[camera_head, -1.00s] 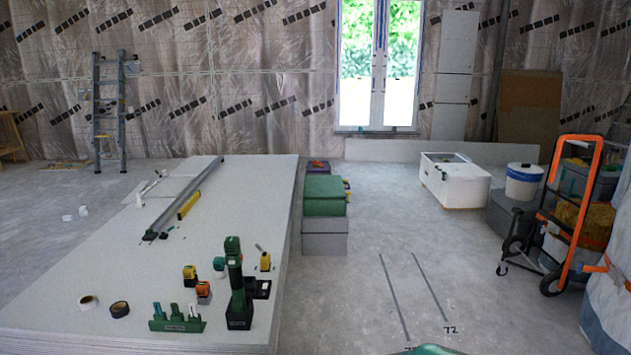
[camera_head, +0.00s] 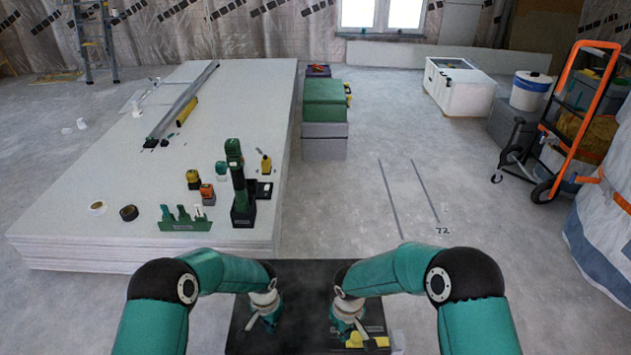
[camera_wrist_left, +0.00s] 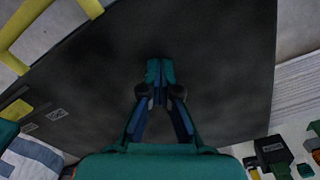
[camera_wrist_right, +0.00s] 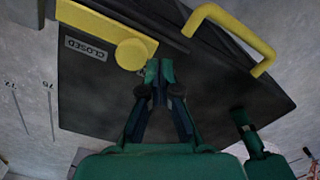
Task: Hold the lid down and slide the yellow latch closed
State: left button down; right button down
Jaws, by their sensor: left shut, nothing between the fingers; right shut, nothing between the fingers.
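The dark lid (camera_head: 300,268) lies low in the head view, under my two arms. In the right wrist view the yellow latch (camera_wrist_right: 90,22) is a bar with a round knob (camera_wrist_right: 136,53) at one end, next to a "CLOSED" label (camera_wrist_right: 86,47). My right gripper (camera_wrist_right: 160,68) is shut, its tips just beside the knob; I cannot tell whether they touch. My left gripper (camera_wrist_left: 160,66) is shut and empty over bare lid surface. Contact with the lid is unclear. The left gripper also shows in the right wrist view (camera_wrist_right: 243,122).
A yellow handle (camera_wrist_right: 228,30) stands at the lid's edge. Stickers (camera_wrist_left: 56,114) are on the lid in the left wrist view. A stack of white boards (camera_head: 90,185) bears tools at left. Green and grey boxes (camera_head: 325,105) stand ahead. An orange-framed cart (camera_head: 565,110) is at right.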

pick_arm(q)
jog(key=shift+f, duration=0.2)
pick_arm(e)
jog(key=shift+f, duration=0.25)
pick_arm(q)
jog(key=shift+s, duration=0.1)
pick_arm(e)
jog(key=shift+d, duration=1.4)
jog(key=shift+a, duration=0.1)
pick_arm(q)
jog(key=shift+f, duration=0.1)
pick_arm(e)
jog(key=shift+a, duration=1.65)
pick_arm(q)
jog(key=shift+s, duration=0.1)
pick_arm(e)
notch_tip(320, 180, up, 8)
